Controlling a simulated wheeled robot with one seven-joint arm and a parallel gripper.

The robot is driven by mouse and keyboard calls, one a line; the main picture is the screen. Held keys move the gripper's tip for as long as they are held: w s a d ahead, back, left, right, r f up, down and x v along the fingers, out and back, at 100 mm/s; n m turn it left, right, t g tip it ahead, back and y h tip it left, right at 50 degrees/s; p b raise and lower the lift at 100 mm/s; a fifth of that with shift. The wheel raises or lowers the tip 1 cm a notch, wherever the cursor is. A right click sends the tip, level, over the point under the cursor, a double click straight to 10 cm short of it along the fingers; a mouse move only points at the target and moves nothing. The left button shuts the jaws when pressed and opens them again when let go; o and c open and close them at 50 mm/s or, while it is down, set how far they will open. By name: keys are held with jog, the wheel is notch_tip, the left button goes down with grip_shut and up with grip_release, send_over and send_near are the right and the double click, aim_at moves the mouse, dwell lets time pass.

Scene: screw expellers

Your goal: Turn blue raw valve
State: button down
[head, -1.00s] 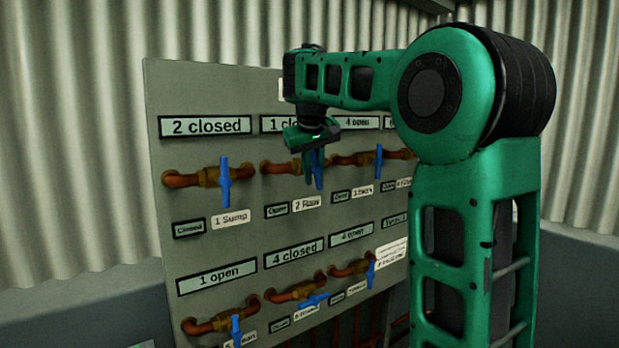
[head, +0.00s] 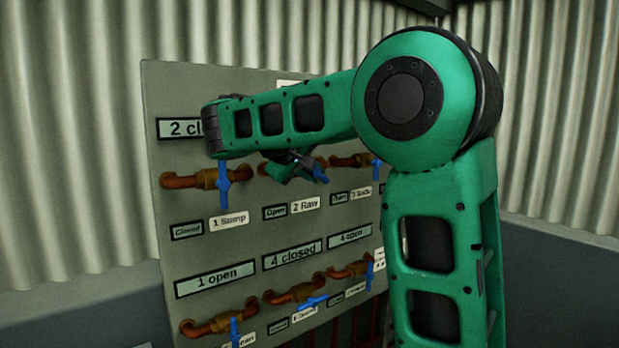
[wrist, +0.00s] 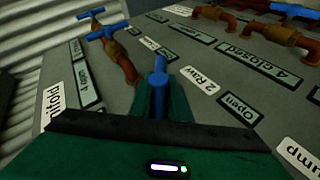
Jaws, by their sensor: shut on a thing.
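The blue Raw valve handle (head: 320,174) is in the top row of the panel, above the "2 Raw" label (head: 304,203). It lies tilted, its end pointing to the lower right, partly hidden by my gripper. My gripper (head: 308,165) is shut on this handle. In the wrist view the blue handle (wrist: 160,72) stands up between the green fingers of my gripper (wrist: 163,100). The "2 Raw" label also shows in the wrist view (wrist: 200,80), with an "Open" tag (wrist: 240,108) beside it.
The Sump valve (head: 223,183) is left of my gripper and the 3 valve (head: 376,167) is close on its right. A lower row has several more valves, one with a blue handle (head: 313,302). My forearm covers part of the top signs.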

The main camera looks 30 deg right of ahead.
jog(key=shift+s+d+r+h, duration=0.1)
jog(key=shift+d+r+h, duration=0.1)
jog(key=shift+h, duration=0.5)
jog(key=shift+r, duration=0.1)
jog(key=c, duration=1.7)
grip_release()
jog(key=shift+c, duration=0.2)
jog(key=shift+a, duration=0.1)
jog(key=shift+a, duration=0.1)
jog(key=shift+a, duration=0.25)
jog(key=v, duration=0.8)
jog(key=shift+n, duration=0.3)
jog(key=shift+v, duration=0.95)
jog(key=shift+s, duration=0.2)
